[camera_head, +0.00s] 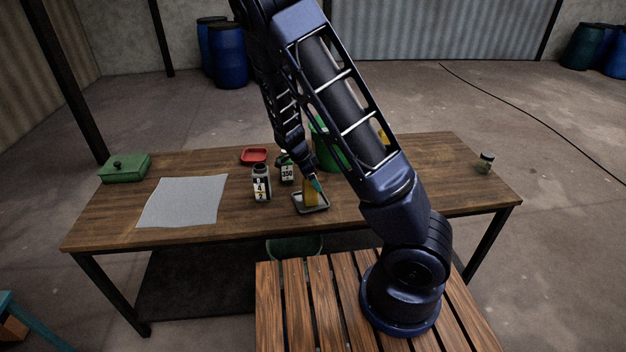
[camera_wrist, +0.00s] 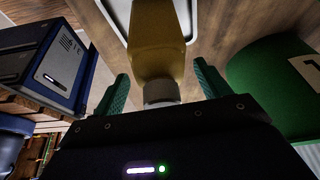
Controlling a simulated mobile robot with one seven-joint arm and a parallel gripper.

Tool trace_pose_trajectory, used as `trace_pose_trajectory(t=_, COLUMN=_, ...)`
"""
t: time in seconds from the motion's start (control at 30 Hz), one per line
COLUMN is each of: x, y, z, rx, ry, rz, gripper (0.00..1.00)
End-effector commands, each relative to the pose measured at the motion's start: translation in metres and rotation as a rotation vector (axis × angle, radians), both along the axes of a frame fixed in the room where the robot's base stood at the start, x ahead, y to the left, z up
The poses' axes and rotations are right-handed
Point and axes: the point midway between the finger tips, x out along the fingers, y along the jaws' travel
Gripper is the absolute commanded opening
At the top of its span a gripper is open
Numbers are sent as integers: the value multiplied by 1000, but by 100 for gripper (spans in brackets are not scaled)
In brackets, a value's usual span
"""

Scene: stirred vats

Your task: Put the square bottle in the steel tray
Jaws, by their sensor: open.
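The square bottle (camera_head: 310,194) is amber-yellow and stands in or just over the steel tray (camera_head: 325,208), a small grey rimmed tray at the table's front. In the wrist view the bottle (camera_wrist: 157,45) shows with its pale cap toward me, its base end over the tray's pale rim (camera_wrist: 113,22). My gripper (camera_wrist: 161,84) is open, with one teal finger on each side of the bottle's cap end and visible gaps between. In the head view my gripper (camera_head: 315,184) is at the bottle's top. Whether the base touches the tray floor is hidden.
Left of the tray stand a jar labelled 4 (camera_head: 262,184) and a jar labelled 350 (camera_head: 287,172). A green container (camera_head: 326,152) stands close behind. A red tray (camera_head: 254,155), grey sheet (camera_head: 181,201) and green box (camera_head: 125,168) lie further left. The table's right side is mostly clear.

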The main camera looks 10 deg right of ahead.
Motion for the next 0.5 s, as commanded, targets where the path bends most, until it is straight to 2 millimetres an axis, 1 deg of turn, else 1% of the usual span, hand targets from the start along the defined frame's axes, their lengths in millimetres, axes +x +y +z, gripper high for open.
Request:
trace_pose_trajectory(t=0.17, x=-1, y=10, z=21, rx=3, ry=-2, rz=3, gripper=75)
trace_pose_trajectory(t=0.5, x=-4, y=34, z=81, rx=3, ry=-2, rz=2, gripper=75)
